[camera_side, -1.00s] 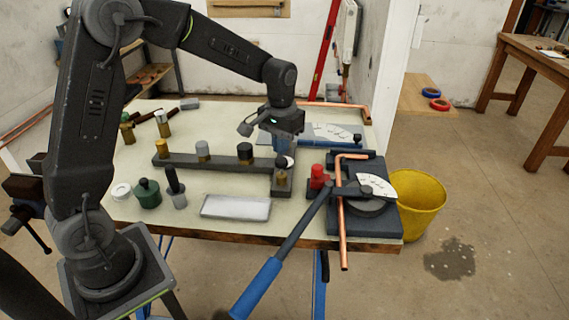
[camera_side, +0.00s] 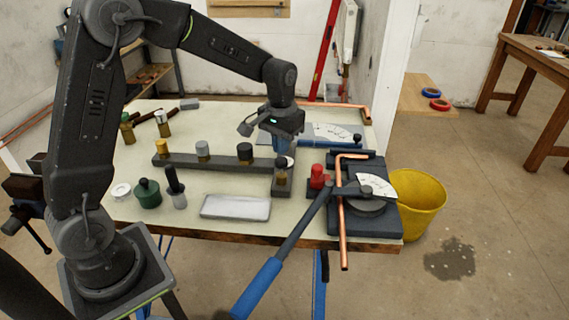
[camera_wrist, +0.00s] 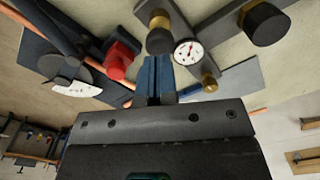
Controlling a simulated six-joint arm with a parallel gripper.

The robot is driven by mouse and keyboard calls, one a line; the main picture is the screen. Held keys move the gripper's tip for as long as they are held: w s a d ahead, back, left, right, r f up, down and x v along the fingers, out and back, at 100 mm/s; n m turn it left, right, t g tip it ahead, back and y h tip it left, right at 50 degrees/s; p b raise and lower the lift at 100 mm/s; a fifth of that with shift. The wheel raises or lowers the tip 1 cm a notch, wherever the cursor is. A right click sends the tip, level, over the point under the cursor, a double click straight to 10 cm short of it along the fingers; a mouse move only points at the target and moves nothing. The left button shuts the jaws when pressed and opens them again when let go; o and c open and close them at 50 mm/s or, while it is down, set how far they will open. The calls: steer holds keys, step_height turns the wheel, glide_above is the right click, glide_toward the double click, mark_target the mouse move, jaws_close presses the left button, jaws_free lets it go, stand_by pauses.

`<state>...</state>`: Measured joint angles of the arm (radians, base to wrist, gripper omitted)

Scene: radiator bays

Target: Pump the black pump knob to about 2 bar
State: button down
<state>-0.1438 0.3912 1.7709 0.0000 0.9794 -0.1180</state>
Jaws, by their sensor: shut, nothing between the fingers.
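A dark-topped knob on a brass stem (camera_side: 282,167) stands at the right end of the grey bar fitting and appears to be the black pump knob; it also shows in the wrist view (camera_wrist: 160,40). A round white gauge (camera_wrist: 188,52) sits beside it; its needle is too small to read surely. The gauge is partly hidden in the side view. My gripper (camera_side: 282,146) points down at the knob, its blue fingers (camera_wrist: 155,78) shut and empty. Whether the fingertips touch the knob I cannot tell.
Another black-capped fitting (camera_side: 245,152) stands on the bar to the left. A red knob (camera_side: 318,176) and a pipe bender (camera_side: 365,215) with a copper pipe are to the right. A pale tray (camera_side: 236,207) lies in front. A yellow bucket (camera_side: 418,205) stands on the floor.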

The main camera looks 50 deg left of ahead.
steer(key=shift+f, duration=1.05)
steer(key=shift+f, duration=0.15)
steer(key=shift+r, duration=1.05)
steer(key=shift+f, duration=1)
